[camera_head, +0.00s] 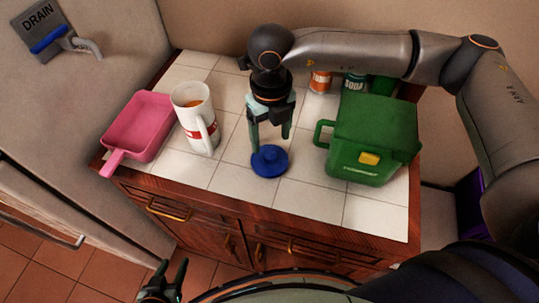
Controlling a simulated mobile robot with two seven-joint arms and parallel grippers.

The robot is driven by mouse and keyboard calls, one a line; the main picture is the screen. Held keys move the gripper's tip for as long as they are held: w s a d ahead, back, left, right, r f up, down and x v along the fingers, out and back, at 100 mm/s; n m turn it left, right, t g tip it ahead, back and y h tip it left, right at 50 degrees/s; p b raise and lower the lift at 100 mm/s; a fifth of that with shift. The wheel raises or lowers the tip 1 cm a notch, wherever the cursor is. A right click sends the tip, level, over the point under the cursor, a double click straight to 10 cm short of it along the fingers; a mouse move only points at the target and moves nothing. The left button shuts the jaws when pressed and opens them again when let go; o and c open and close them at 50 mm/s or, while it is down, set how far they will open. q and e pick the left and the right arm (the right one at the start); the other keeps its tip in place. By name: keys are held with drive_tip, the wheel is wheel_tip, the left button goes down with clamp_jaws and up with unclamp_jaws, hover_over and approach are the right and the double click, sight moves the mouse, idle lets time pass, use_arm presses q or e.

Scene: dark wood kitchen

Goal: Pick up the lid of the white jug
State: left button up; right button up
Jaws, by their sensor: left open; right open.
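The white jug (193,112) with a red band stands upright on the tiled counter, left of centre. Its top is open and something orange-brown shows inside. A round blue lid (270,163) with a raised middle lies flat on the counter near the front edge, apart from the jug. My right gripper (271,143) points down right over the blue lid, open, with its fingertips close to it. I cannot tell whether they touch it. My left gripper (171,272) is open and empty, low in front of the counter.
A pink pan (139,124) lies left of the jug. A green lidded container (372,135) with a side handle stands right of the lid. A red can (320,81) and a soda can (354,83) stand behind. Bare tiles surround the lid.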

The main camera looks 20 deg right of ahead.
sight(270, 154)
drive_tip(key=shift+a+f+p, duration=0.1)
drive_tip(key=shift+f+p, duration=0.55)
drive_tip(key=shift+f, duration=2.05)
drive_tip(key=shift+w, duration=0.1)
clamp_jaws()
